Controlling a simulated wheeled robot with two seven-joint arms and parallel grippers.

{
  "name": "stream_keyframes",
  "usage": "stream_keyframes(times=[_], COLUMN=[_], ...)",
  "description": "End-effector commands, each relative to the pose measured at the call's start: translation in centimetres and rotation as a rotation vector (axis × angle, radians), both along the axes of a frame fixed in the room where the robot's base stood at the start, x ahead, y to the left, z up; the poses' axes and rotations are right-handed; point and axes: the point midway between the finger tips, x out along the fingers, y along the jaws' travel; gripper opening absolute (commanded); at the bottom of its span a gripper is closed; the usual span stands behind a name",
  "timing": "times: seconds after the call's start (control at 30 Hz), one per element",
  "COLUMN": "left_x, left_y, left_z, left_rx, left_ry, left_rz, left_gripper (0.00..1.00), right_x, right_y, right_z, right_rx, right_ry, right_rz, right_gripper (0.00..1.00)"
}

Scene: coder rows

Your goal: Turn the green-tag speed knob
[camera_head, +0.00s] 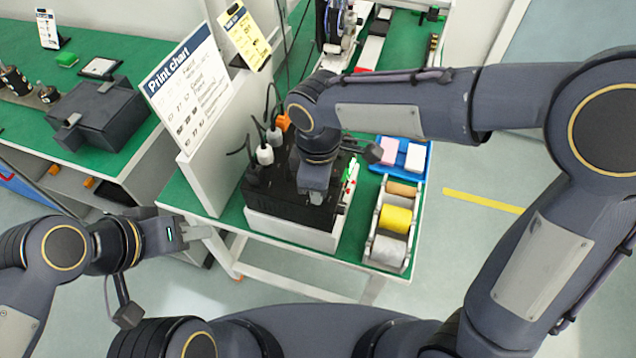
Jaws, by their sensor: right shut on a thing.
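A black coder machine (270,197) sits on a white base on the green-topped table. Small green and red parts show along its right side. My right gripper (316,196) reaches down onto the machine's front right part and is shut on a part there. Its own body hides the fingertips, the knob and any tag beside it. My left gripper (208,241) is open and empty, left of the table's front corner and apart from the machine.
A print chart board (192,85) stands left of the machine. Cables with white and orange plugs rise behind it. To the right are a roll rack (391,222) and a blue tray (415,165). Another table (75,100) is at far left.

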Motion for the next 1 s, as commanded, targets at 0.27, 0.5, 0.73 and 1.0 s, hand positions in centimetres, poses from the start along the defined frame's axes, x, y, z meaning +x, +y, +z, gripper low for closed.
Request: stream_keyframes(times=[0.27,0.5,0.73,1.0], left_x=[0.0,0.0,0.0,0.0], left_y=[0.0,0.0,0.0,0.0], left_z=[0.0,0.0,0.0,-0.1], left_rx=[0.0,0.0,0.0,0.0], left_ry=[0.0,0.0,0.0,0.0], left_rz=[0.0,0.0,0.0,0.0], left_gripper=[0.36,0.36,0.36,0.36], right_x=[0.1,0.1,0.1,0.1], right_y=[0.0,0.0,0.0,0.1], right_z=[0.1,0.1,0.3,4.4], right_rx=[0.001,0.001,0.002,0.003], right_ry=[-0.003,-0.002,-0.002,-0.005], right_rz=[0.0,0.001,0.001,0.001], right_gripper=[0.25,0.45,0.45,0.45])
